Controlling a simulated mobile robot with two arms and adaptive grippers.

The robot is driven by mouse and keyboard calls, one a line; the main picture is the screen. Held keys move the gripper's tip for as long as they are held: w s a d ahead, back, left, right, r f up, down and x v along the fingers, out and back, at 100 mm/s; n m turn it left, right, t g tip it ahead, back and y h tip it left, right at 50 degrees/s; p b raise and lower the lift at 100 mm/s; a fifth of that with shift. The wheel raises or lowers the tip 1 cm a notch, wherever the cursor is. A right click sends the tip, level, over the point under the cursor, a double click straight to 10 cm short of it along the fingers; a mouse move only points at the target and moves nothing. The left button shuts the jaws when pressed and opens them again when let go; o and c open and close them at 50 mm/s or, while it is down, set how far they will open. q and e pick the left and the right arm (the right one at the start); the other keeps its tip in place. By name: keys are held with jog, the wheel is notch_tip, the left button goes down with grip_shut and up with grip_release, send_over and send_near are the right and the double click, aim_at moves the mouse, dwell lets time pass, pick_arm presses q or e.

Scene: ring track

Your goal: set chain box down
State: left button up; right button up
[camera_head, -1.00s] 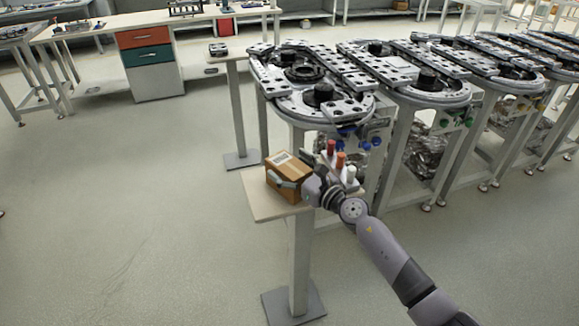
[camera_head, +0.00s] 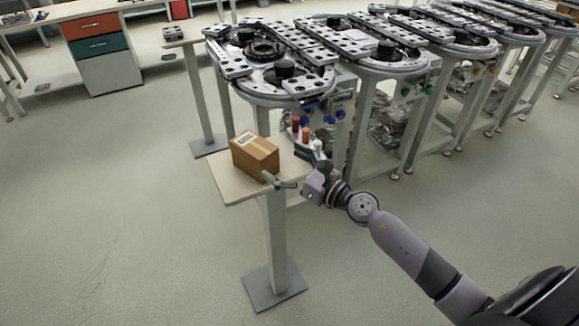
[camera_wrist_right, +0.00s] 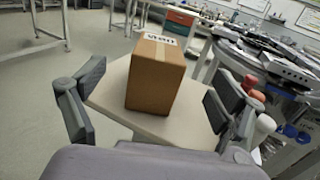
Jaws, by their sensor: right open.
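The chain box is a brown cardboard box (camera_head: 256,157) with tape and a white label on top. It stands upright on the small pedestal table (camera_head: 232,188) in the head view. My right gripper (camera_head: 282,180) is at the near right side of the box, open and apart from it. In the right wrist view the box (camera_wrist_right: 155,78) stands ahead between the spread fingers (camera_wrist_right: 150,108), with clear gaps on both sides. My left gripper is in neither view.
The ring track (camera_head: 275,75) stands just behind the table, with more track units to the right. Red and white bottle-like items (camera_head: 304,132) stand close to the table's right edge. A cabinet with drawers (camera_head: 100,50) is at the far left. The floor at left is clear.

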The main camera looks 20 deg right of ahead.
jog(key=shift+v, duration=0.9)
jog(key=s+f+m+g+h, duration=0.2)
jog(key=s+f+m, duration=0.2)
jog(key=f+m, duration=0.7)
jog(key=s+f+m+g+h, duration=0.2)
jog(key=s+f+m+h, duration=0.15)
jog(key=f+m, duration=0.75)
jog(key=s+f+m+g+h, duration=0.2)
jog(key=s+f+m, duration=0.45)
jog(key=f, duration=0.75)
jog(key=s+f+m+g, duration=0.5)
jog(key=s+f+m, duration=0.2)
jog(key=s+f, duration=0.95)
jog(key=s+f+m+g, duration=0.1)
jog(key=s+f+g, duration=0.1)
jog(key=s, duration=0.7)
jog(key=s+f+m+g, duration=0.2)
jog(key=s+f, duration=0.1)
jog(key=s, duration=0.6)
jog(key=shift+a+f, duration=0.3)
jog(key=shift+a, duration=0.1)
